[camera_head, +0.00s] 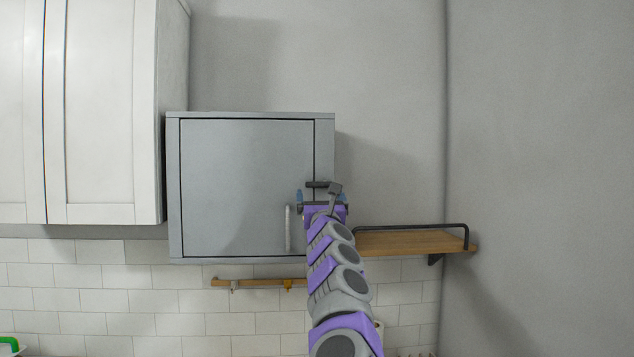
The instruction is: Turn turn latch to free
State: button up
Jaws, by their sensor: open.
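A grey wall cabinet (230,185) has its flat door shut in its frame. A pale vertical handle (288,229) is on the lower right of the door. A small dark turn latch (317,184) is at the right edge of the door, lying roughly level across the gap between door and frame. My gripper (322,195) is open, just below the latch, at the door's right edge. Its fingers show partly, and whether they touch the latch cannot be told. My arm hides the cabinet's lower right corner.
White cupboards (105,110) hang at the left, close beside the grey cabinet. A wooden shelf (405,242) with a dark rail is to the right of my arm. A wooden hook rack (258,283) is below the cabinet. The wall at upper right is bare.

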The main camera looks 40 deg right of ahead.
aim_at(321, 186)
jog(key=d, duration=0.1)
jog(key=w+d+p, duration=0.1)
jog(key=shift+d+r, duration=0.1)
jog(key=shift+d, duration=0.2)
jog(key=shift+w+a+r+p, duration=0.1)
jog(key=shift+w+r+p, duration=0.25)
jog(key=shift+p, duration=0.25)
jog(key=shift+w+a+r+p, duration=0.2)
jog(key=shift+w+a+p, duration=0.1)
jog(key=shift+w+p, duration=0.15)
jog(key=shift+w+d+r+p, duration=0.15)
jog(key=shift+w+d+p, duration=0.05)
jog(key=shift+w+p, duration=0.25)
jog(key=shift+w+d+r+p, duration=0.3)
jog(key=shift+d+p, duration=0.15)
jog(key=shift+d, duration=0.1)
jog(key=shift+w+d+f+p, duration=0.1)
jog(key=shift+w+d+p, duration=0.25)
jog(key=shift+d, duration=0.3)
jog(key=shift+w, duration=0.25)
jog(key=shift+a, duration=0.45)
